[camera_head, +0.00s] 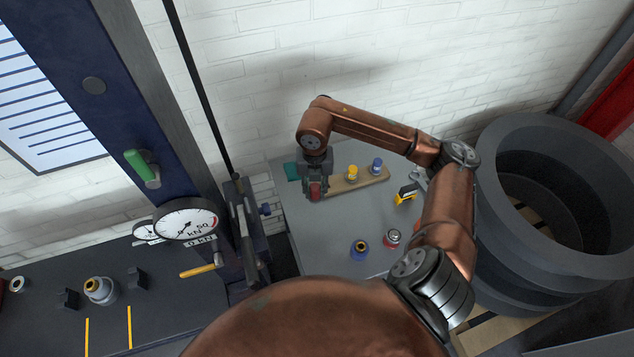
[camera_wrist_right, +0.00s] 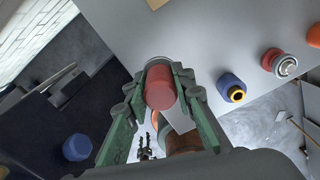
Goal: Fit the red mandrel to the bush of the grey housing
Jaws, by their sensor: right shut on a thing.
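My right gripper (camera_head: 314,178) is shut on the red mandrel (camera_head: 315,190) at the left end of the wooden rack (camera_head: 340,184). In the right wrist view the red mandrel (camera_wrist_right: 160,88) sits between the green fingers of this gripper (camera_wrist_right: 160,92). I cannot tell whether the mandrel is clear of the rack. The grey housing (camera_head: 98,292) with a yellowish bush on top stands upright on the dark bench at the left, between two black blocks. The gripper is far from it. My left gripper is not in view.
Yellow (camera_head: 352,173) and blue (camera_head: 377,165) mandrels stand on the rack. A blue housing (camera_head: 359,249) and a red one (camera_head: 392,238) stand on the grey table (camera_head: 315,240). The press column (camera_head: 150,110), with gauge (camera_head: 186,219), rises between table and housing. Large dark rings stand right.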

